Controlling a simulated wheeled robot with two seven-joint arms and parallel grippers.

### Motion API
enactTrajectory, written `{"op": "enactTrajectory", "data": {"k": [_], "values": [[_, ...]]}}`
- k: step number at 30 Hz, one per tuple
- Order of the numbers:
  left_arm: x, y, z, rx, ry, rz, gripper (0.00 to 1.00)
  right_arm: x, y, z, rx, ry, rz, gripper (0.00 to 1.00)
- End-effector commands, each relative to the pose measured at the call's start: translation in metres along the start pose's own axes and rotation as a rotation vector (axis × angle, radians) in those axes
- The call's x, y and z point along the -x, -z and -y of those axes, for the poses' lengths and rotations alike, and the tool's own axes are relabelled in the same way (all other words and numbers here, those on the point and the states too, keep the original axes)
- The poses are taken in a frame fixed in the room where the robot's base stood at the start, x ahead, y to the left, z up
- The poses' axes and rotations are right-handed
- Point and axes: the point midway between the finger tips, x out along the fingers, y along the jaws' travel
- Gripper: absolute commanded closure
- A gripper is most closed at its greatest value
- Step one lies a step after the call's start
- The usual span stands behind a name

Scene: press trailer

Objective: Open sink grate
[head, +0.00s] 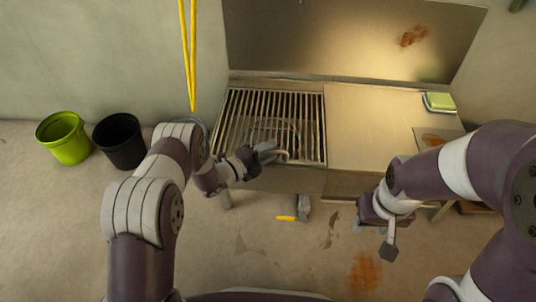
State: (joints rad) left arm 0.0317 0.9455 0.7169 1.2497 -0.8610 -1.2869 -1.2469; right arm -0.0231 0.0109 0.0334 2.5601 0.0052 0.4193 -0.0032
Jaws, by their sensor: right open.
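The sink grate (313,118), a frame of parallel metal bars, lies over the sink on the left side of the metal counter. A thin pale loop, seemingly its handle (290,128), shows over the bars near the front edge. My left gripper (272,151) is at the grate's front edge, beside or on the front end of this loop. Whether its fingers are closed around it is too small to tell. My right gripper (375,239) is open and empty, pointing down in front of the counter, well apart from the grate.
The flat metal worktop (370,125) right of the grate is clear. A green sponge (439,101) sits at its far right. A lime bucket (64,137) and black bucket (119,140) stand left. Yellow straps (189,55) hang behind. A yellow-handled valve (287,218) shows below the counter.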

Motion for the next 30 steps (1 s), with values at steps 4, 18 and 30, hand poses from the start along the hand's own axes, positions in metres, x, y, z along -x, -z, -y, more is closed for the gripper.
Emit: {"op": "enactTrajectory", "data": {"k": [4,18,30], "values": [[0.0,0.0,0.001,-0.001,0.0,0.0,0.65,0.001,0.0,0.0,0.0,0.0,0.0,0.53],[0.001,0.001,0.01,0.007,-0.011,0.0,1.0,0.009,0.001,0.0,0.0,0.0,0.0,0.53],[-0.003,-0.002,0.101,0.163,-0.166,0.002,1.0,0.09,0.011,0.0,0.0,0.0,-0.001,0.53]]}}
